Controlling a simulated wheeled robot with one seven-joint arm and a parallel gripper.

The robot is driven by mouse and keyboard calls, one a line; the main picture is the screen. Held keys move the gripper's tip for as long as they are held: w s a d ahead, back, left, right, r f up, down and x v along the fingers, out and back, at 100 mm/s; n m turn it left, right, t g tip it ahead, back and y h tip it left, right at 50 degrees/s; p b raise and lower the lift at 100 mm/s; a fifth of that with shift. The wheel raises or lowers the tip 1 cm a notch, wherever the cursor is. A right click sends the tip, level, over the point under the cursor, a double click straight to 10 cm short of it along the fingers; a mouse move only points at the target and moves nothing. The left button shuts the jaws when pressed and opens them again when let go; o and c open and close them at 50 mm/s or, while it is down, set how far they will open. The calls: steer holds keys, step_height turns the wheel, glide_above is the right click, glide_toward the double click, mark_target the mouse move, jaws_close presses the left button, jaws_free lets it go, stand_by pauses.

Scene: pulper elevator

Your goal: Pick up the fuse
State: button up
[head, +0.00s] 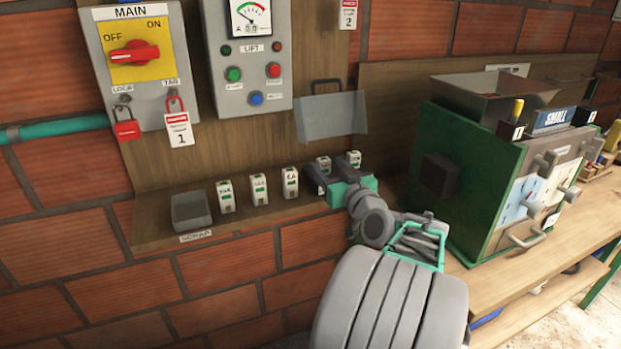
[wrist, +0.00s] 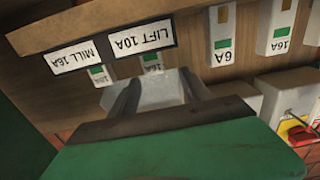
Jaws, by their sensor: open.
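Three white fuses with green marks stand in a row on the wooden ledge in the head view: a left one (head: 226,196), a middle one (head: 258,189) and a right one (head: 290,183), marked 6A. The 6A fuse also shows upside down in the wrist view (wrist: 222,38), beside a 16A fuse (wrist: 278,28). Two more fuses sit at the holders, one by the LIFT 10A label (wrist: 152,62) and one by the MILL 16A label (wrist: 99,76). My gripper (head: 318,178) is open in front of these holders, right of the 6A fuse. A grey block (wrist: 155,92) shows between its fingers; contact cannot be told.
An open grey cover (head: 331,116) is raised above the holders. A grey tray (head: 193,212) stands at the ledge's left end. The MAIN switch box (head: 134,54) and LIFT panel (head: 249,75) hang above. A green machine (head: 470,185) stands close on the right.

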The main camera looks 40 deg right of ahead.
steer(key=x, duration=0.2)
steer(key=p+x, duration=0.1)
steer(key=x, duration=0.2)
steer(key=p+x, duration=0.1)
steer(key=x, duration=0.2)
steer(key=shift+s+d+f, duration=0.1)
steer(key=shift+d+f, duration=0.05)
steer(key=shift+d, duration=0.2)
steer(key=shift+c, duration=0.5)
jaws_close()
